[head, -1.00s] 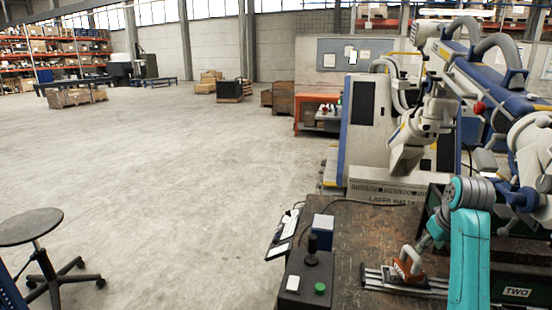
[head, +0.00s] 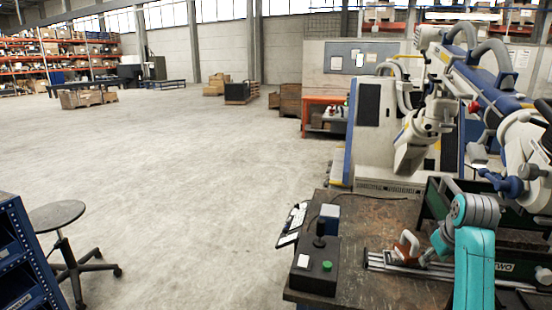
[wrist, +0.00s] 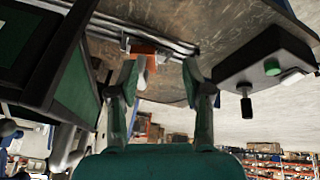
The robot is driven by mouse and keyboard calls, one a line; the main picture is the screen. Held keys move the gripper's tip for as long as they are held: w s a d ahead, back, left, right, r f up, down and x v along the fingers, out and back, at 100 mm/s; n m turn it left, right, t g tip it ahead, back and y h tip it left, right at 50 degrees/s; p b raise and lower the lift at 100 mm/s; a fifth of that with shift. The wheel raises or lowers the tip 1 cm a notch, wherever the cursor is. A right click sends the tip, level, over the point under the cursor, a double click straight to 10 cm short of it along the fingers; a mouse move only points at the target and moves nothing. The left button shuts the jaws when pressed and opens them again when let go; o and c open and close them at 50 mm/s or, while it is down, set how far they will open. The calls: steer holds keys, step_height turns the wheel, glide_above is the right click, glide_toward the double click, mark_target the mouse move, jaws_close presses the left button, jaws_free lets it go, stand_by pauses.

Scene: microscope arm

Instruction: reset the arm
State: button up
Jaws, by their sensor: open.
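The microscope arm (head: 490,85) is white and blue, with grey hoses, and reaches across the upper right of the head view. Its pale head (head: 413,150) hangs down beside the welding machine, well above the workbench. My gripper (head: 430,257) is low over the bench, far below the microscope arm, just right of an orange-handled clamp (head: 407,246). In the wrist view my gripper (wrist: 160,76) shows open fingers with nothing held between them. The orange clamp (wrist: 145,48) appears just beyond the left finger; I cannot tell whether they touch.
The dark workbench (head: 370,212) carries a metal rail (head: 385,262), a control box (head: 314,266) with joystick and green button, and a green-black case (head: 440,195). The welding machine (head: 375,150) stands behind. A stool (head: 57,214) and blue rack (head: 15,255) are left; open floor lies between.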

steer(key=s+a+f+t, duration=0.1)
steer(key=s+a+f, duration=0.15)
steer(key=f, duration=0.45)
steer(key=s+a+f, duration=0.2)
steer(key=a+f, duration=0.1)
steer(key=f, duration=0.4)
steer(key=s+a+f+t, duration=0.1)
steer(key=s+a+f, duration=0.15)
steer(key=f, duration=0.45)
steer(key=s+a+f+m+t, duration=0.1)
steer(key=s+a+f, duration=0.35)
steer(key=s, duration=0.25)
steer(key=s+a+f+t, duration=0.2)
steer(key=s+a+f, duration=0.1)
steer(key=s+f, duration=0.3)
steer(key=s+a+r+t, duration=0.1)
steer(key=s+a+r, duration=0.15)
steer(key=s, duration=0.85)
steer(key=s+a+r+t, duration=0.1)
steer(key=s+a, duration=0.3)
steer(key=s, duration=0.7)
steer(key=s+a+r+t+y, duration=0.1)
steer(key=s+a+r+t, duration=0.1)
steer(key=s+r, duration=1.2)
steer(key=shift+s+m+t, duration=0.15)
steer(key=shift+m+t, duration=0.15)
steer(key=shift+t, duration=0.2)
